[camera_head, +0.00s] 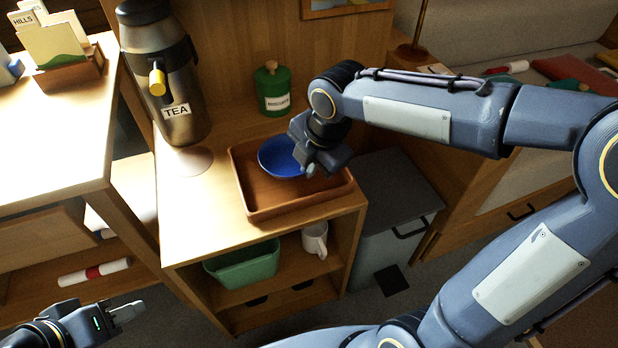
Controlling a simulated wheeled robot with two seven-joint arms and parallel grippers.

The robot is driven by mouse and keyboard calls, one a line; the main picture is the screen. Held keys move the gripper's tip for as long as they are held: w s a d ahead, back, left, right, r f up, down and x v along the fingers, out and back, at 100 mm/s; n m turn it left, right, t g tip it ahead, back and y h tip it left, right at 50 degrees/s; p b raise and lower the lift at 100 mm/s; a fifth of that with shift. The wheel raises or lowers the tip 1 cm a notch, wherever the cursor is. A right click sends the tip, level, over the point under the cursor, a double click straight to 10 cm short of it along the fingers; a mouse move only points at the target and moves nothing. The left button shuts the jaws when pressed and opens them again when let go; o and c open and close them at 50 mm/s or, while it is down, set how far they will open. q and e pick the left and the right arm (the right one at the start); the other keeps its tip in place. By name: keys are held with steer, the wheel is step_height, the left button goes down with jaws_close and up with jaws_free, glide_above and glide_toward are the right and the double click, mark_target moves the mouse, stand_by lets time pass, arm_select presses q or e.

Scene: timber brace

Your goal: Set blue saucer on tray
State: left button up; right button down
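My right gripper (309,166) reaches down from the right and is shut on the saucer's right rim, hiding that edge. I cannot tell whether the saucer's underside touches the tray floor. The right part of the tray is empty. My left gripper (127,311) is low at the bottom left, away from the tray and holding nothing visible; its finger gap is not clear.
A tea urn (172,90) stands left of the tray, and a green canister (272,90) stands behind it. A green tub (243,266) and a white mug (315,240) sit on the shelf below. A grey bin (395,200) stands right of the cabinet.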

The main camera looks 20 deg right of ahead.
mark_target(306, 185)
steer(key=shift+s+d+b+x, duration=0.1)
steer(key=shift+b+x, duration=0.25)
steer(key=shift+x, duration=0.55)
steer(key=shift+s+d+b+x, duration=0.1)
steer(key=shift+b+x, duration=0.2)
steer(key=shift+x, duration=0.65)
steer(key=shift+f, duration=0.2)
steer(key=c, duration=1.6)
jaws_free()
steer(key=shift+f, duration=0.1)
steer(key=shift+c, duration=0.2)
steer(key=shift+s+r, duration=0.1)
steer(key=shift+r, duration=0.35)
steer(key=p+v, duration=0.5)
steer(key=v, duration=0.6)
steer(key=s+d+f+m+t+y, duration=0.1)
steer(key=s+d+f+m, duration=0.1)
steer(key=s+m, duration=0.5)
steer(key=s+d+f+m+t+y, duration=0.1)
steer(key=s+m, duration=0.7)
steer(key=m, duration=0.9)
step_height(306, 185, down, 3)
steer(key=shift+s+d+r+m+t, duration=0.1)
steer(key=shift+s+d+m+t, duration=0.15)
steer(key=shift+d, duration=0.25)
